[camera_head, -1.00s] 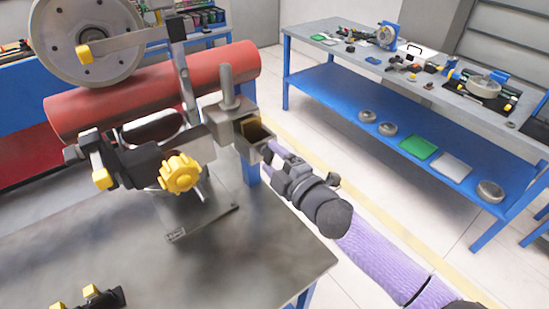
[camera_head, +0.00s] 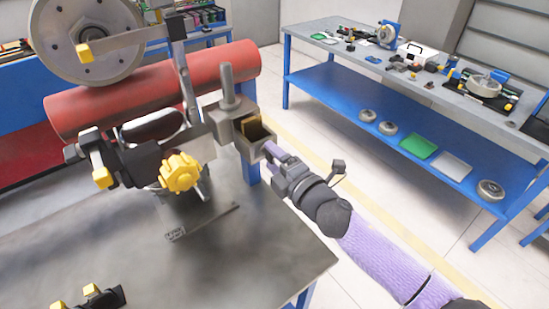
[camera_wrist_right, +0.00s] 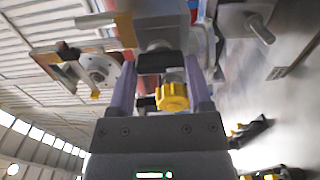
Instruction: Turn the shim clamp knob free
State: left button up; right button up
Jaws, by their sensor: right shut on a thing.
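The shim clamp (camera_head: 258,142) is a grey metal box with an open top and a tan piece inside, at the right end of the machine. My right gripper (camera_head: 270,152) reaches it from the lower right, fingertips against its outer side. In the right wrist view, the fingers (camera_wrist_right: 158,68) are shut on a small dark piece, which looks like the shim clamp knob (camera_wrist_right: 158,62), just below the grey clamp body. The knob is hidden in the head view. My left gripper is not in view.
A yellow star knob (camera_head: 181,173) sits on the machine, left of the clamp; it also shows between the fingers in the right wrist view (camera_wrist_right: 173,97). A red cylinder (camera_head: 150,85) lies behind. The bench top (camera_head: 230,265) is mostly clear. A blue table (camera_head: 400,80) stands at right.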

jog(key=o, duration=1.3)
jog(key=v, duration=1)
jog(key=shift+b, duration=0.3)
